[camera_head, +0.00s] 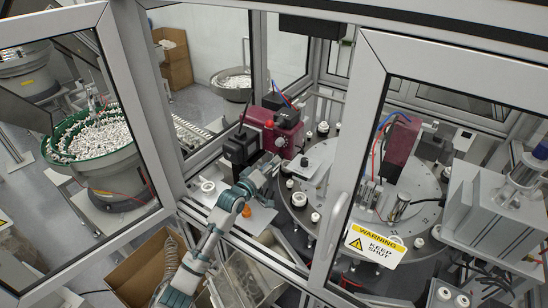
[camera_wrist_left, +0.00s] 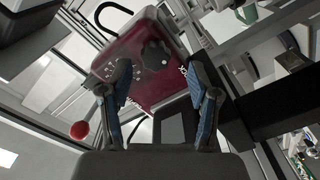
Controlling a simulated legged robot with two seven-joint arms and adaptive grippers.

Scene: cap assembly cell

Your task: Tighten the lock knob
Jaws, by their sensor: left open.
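The lock knob (camera_wrist_left: 155,54) is a dark, lobed knob on the face of a dark red housing (camera_wrist_left: 120,72) in the left wrist view. In the head view the dark red housing (camera_head: 257,117) stands beside the round turntable; I cannot clearly make out the knob there. My left gripper (camera_head: 268,161) reaches up to the front of the housing. In the left wrist view my left gripper (camera_wrist_left: 160,82) is open, its blue-padded fingers apart and nothing between them. The knob appears beyond the fingertips, roughly between them; the exact gap cannot be told. My right gripper is not in view.
The turntable (camera_head: 300,206) with several white caps lies right of the gripper. Door frames (camera_head: 352,150) and a warning sign (camera_head: 375,246) stand to its right. A green-rimmed bowl (camera_head: 97,137) of white parts is at left. An open cardboard box (camera_head: 135,272) sits below.

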